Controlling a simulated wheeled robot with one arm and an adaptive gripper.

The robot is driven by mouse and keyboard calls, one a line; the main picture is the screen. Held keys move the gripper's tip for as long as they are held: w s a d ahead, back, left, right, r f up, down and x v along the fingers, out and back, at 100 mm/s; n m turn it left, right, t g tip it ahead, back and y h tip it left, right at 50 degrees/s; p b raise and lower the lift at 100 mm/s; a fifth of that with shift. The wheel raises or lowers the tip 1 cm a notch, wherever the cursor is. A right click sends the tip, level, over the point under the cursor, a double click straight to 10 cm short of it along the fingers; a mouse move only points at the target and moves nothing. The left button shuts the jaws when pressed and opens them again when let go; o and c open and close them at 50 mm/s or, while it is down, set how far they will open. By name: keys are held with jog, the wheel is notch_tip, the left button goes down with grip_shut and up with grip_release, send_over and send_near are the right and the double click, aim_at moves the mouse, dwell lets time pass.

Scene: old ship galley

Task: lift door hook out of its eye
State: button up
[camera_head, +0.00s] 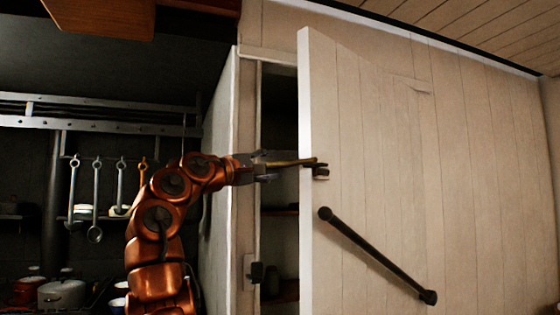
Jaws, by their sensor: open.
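The pale plank door (385,180) stands ajar, its free edge swung out from the frame. My gripper (270,171) is open at the hook's left end, in front of the gap. The fingers are small and dark here, so contact with the hook is unclear.
A dark diagonal bar handle (375,255) crosses the door's face. Shelves (284,290) show in the dark gap. Ladles (97,200) hang from a rail at left, above pots (62,294). A wooden box (100,15) juts in overhead.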

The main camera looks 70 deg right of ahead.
aim_at(277, 165)
jog(key=shift+p+x, duration=0.6)
jog(key=shift+x, duration=1.25)
jog(key=shift+f, duration=0.1)
jog(key=shift+c, duration=0.4)
grip_shut()
